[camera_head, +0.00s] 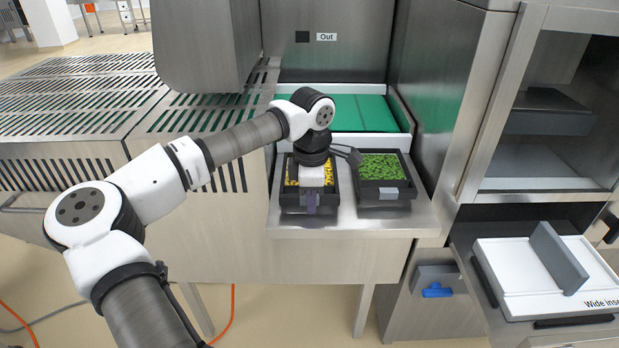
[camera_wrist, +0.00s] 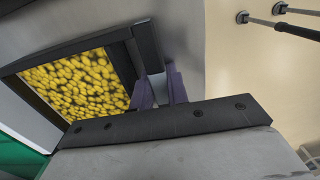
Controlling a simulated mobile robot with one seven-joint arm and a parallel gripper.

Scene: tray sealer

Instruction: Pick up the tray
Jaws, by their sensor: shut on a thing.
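A black tray with yellow pieces (camera_head: 290,203) sits at the left of the steel shelf in the head view, largely covered by my arm. In the wrist view the same tray (camera_wrist: 148,45) shows its yellow filling and one dark wall. My gripper (camera_head: 312,204) points down at the tray's near side. In the wrist view its two purple fingers (camera_wrist: 160,90) are closed on the tray's near edge. I cannot tell whether the tray touches the shelf. A second black tray with green pieces (camera_head: 382,205) stands just to the right, with a grey tab on its front.
The steel shelf (camera_head: 350,229) is narrow, with a green belt (camera_head: 365,112) behind it under a panel marked "Out". A steel cabinet wall (camera_head: 435,90) rises to the right. A drawer with a white insert (camera_head: 510,262) stands open at lower right.

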